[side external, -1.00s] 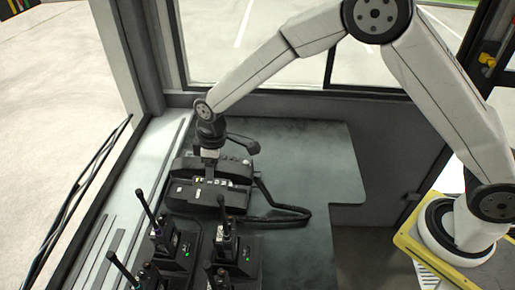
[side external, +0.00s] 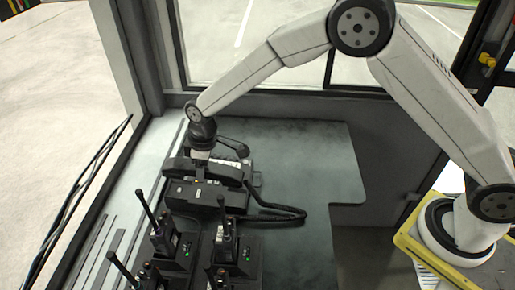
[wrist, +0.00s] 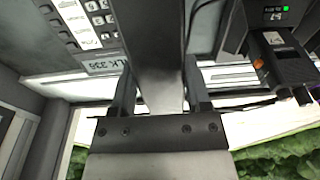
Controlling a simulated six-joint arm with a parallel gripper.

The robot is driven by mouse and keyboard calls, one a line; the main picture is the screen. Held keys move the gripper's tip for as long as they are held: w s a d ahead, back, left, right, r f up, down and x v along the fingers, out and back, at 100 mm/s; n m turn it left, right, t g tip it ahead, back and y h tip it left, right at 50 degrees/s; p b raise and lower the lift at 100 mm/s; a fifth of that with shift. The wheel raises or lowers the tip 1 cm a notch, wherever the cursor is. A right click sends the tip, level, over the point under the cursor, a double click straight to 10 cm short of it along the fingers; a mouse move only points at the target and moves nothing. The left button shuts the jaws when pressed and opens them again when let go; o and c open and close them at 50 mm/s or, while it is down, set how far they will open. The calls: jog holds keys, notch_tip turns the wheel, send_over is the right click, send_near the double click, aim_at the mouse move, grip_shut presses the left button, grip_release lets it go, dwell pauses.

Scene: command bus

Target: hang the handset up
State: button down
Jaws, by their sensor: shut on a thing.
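My gripper (side external: 201,154) is at the dark desk phone (side external: 190,195) in the side view, at the left of the desk. In the wrist view my gripper (wrist: 160,88) is shut on the black handset (wrist: 150,50), a dark bar running up between its two fingers. The handset's curved end (side external: 234,147) shows to the right of my gripper in the side view, over the back of the phone. The phone's keypad (wrist: 88,20) and label lie left of the handset in the wrist view. My wrist hides part of the handset, and I cannot tell whether it touches the cradle.
A black cord (side external: 285,213) loops on the desk right of the phone. Several radios with antennas stand in front, one of them (side external: 237,248) near the phone; another radio (wrist: 280,60) shows in the wrist view. The desk (side external: 310,160) is clear to the right.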

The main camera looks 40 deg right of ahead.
aim_at(206, 195)
jog(key=shift+f, duration=3.4)
jog(key=shift+f, duration=0.15)
grip_release()
jog(key=shift+s+d+r, duration=0.15)
jog(key=shift+r, duration=1.15)
jog(key=shift+s+d+r, duration=0.1)
jog(key=shift+r, duration=1.2)
jog(key=shift+s+d+r, duration=0.15)
jog(key=shift+r, duration=1.15)
